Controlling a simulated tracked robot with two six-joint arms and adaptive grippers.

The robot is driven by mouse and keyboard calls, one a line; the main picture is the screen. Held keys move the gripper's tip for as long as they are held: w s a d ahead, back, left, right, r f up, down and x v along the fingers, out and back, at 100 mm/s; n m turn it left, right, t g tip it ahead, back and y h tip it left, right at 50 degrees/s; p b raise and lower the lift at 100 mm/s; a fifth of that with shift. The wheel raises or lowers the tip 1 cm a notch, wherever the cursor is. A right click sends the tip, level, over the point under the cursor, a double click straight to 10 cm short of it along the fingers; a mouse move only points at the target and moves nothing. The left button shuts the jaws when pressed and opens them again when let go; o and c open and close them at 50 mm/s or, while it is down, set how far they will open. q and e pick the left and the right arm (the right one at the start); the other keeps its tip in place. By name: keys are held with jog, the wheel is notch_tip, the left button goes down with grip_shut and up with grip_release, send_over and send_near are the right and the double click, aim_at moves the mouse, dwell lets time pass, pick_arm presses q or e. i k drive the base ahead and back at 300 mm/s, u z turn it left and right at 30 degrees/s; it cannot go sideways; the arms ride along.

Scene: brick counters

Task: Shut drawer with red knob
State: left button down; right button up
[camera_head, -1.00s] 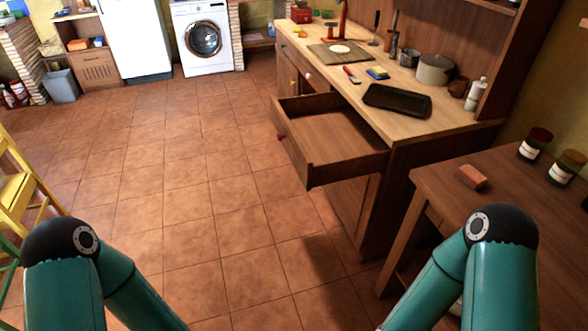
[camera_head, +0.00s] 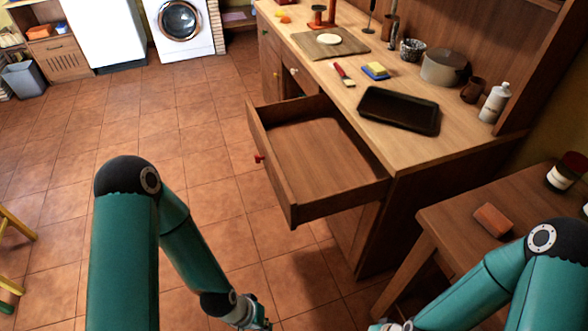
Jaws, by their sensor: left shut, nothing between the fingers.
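The drawer (camera_head: 325,205) with the red knob (camera_head: 259,159) is pulled well out of the wooden counter (camera_head: 350,97). It looks empty, and its knob is on the front panel, facing left. My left gripper (camera_head: 262,325) is at the bottom edge of the view, below and in front of the drawer, apart from it. It is partly cut off, and its fingers are shut with nothing seen between them. My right gripper (camera_head: 385,326) is barely in view at the bottom edge, mostly cut off, below the counter's near end; its fingers cannot be made out.
A black tray (camera_head: 398,110), a sponge (camera_head: 376,70), a pot (camera_head: 444,67) and a white bottle (camera_head: 495,102) stand on the counter. A side table (camera_head: 460,222) with a brick-like block (camera_head: 492,220) is at the right. The tiled floor left of the drawer is clear.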

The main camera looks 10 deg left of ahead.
aim_at(317, 164)
jog(key=u, duration=0.05)
jog(key=i, duration=0.85)
jog(key=u, duration=0.35)
